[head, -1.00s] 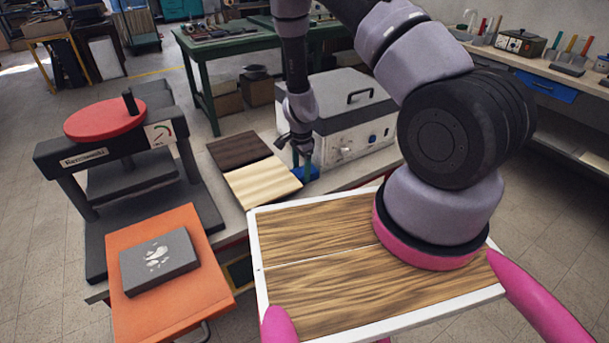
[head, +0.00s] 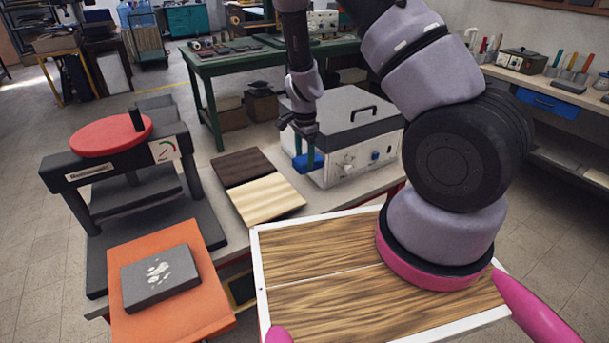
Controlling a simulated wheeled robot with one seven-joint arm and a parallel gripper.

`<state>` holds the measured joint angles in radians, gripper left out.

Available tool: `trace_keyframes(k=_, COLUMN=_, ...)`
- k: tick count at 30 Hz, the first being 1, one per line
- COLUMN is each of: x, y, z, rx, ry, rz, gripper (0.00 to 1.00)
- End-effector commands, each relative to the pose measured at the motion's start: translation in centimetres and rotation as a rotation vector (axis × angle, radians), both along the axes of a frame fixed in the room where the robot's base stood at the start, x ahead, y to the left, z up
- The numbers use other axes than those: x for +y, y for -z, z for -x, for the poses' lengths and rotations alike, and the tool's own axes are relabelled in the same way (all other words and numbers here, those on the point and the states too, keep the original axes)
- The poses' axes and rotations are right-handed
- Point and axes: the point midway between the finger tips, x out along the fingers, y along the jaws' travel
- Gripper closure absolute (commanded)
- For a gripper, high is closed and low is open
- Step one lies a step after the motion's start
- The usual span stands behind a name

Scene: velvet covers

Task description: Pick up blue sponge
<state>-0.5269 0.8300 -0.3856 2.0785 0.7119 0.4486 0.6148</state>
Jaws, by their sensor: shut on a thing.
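The blue sponge (head: 310,162) is a small blue block in the head view, in front of the grey box-shaped machine's left corner. My gripper (head: 305,150) points down with its fingers shut on the sponge. The sponge appears raised above the table, beyond the pale wooden board. One finger covers part of it.
The grey machine (head: 344,112) with a handle stands right behind the gripper. A dark and pale board (head: 266,198) lies to the left. A red-topped press (head: 108,136) and a grey block (head: 150,285) on an orange board (head: 205,320) are at far left.

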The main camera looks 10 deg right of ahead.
Motion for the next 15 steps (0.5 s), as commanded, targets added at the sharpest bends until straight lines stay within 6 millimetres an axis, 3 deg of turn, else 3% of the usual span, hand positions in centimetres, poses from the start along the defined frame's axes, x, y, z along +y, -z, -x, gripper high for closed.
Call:
trace_keyframes(k=1, x=0.1, y=-1.7, z=-0.1, rx=-0.006, ry=-0.004, rz=-0.001, gripper=0.88)
trace_keyframes(k=6, x=0.1, y=-6.6, z=-0.1, rx=-0.005, ry=-0.003, rz=-0.002, gripper=0.88)
trace_keyframes(k=15, x=0.1, y=-13.3, z=0.0, rx=-0.003, ry=-0.001, rz=-0.002, gripper=0.88)
